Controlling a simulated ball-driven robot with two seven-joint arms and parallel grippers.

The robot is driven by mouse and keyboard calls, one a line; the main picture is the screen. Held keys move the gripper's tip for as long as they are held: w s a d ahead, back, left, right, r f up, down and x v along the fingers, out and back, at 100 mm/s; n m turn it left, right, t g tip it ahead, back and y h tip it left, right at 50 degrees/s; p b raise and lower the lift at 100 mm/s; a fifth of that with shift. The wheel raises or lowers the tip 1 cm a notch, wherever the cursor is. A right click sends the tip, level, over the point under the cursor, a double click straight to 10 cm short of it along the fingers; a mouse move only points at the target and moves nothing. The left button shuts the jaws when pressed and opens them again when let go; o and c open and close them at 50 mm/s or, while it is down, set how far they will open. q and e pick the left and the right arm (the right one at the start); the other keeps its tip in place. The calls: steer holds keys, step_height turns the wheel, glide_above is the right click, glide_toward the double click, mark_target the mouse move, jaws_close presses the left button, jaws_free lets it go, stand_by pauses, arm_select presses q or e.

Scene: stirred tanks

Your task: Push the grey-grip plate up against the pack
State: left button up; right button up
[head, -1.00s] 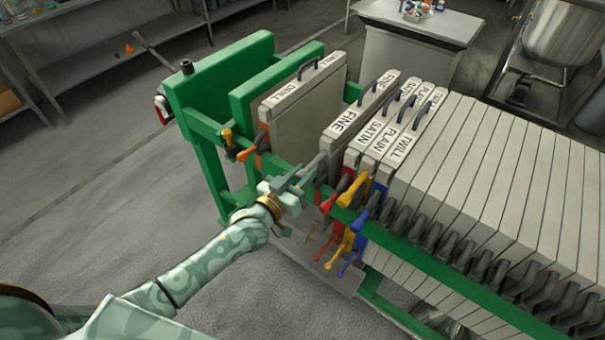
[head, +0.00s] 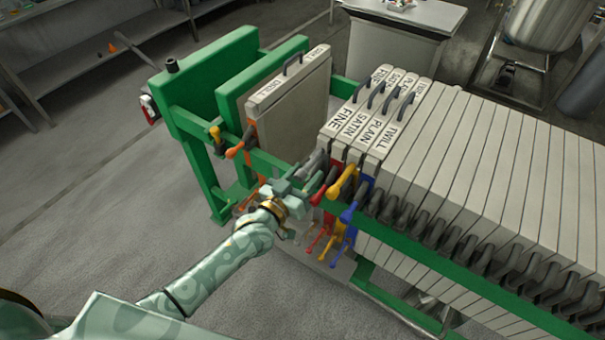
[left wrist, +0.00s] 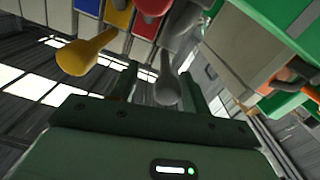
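The grey-grip plate (head: 348,121), marked FINE, stands upright at the left end of the pack (head: 480,165). Its top shows no clear gap to the SATIN plate beside it; lower contact is hidden. My left gripper (head: 309,178) is at the plate's near side, by the rail. In the left wrist view, its grey grip (left wrist: 166,92) lies between my two spread fingers (left wrist: 159,72), with room on one side; I cannot tell whether it touches the other finger. My right gripper is not in view.
The DRILL plate (head: 288,85) with an orange grip stands apart at left, beside the green end plates (head: 208,85). A wide gap separates it from FINE. Red, yellow and blue grips (head: 342,182) crowd just right of my gripper, along the green rail (head: 430,243).

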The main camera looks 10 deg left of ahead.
arm_select(q)
steer(key=shift+a, duration=0.1)
steer(key=shift+a, duration=0.1)
steer(key=shift+s+a, duration=0.2)
steer(key=shift+s, duration=0.15)
steer(key=p+v, duration=0.1)
steer(key=v, duration=1.4)
steer(key=shift+s, duration=0.25)
steer(key=shift+d, duration=0.1)
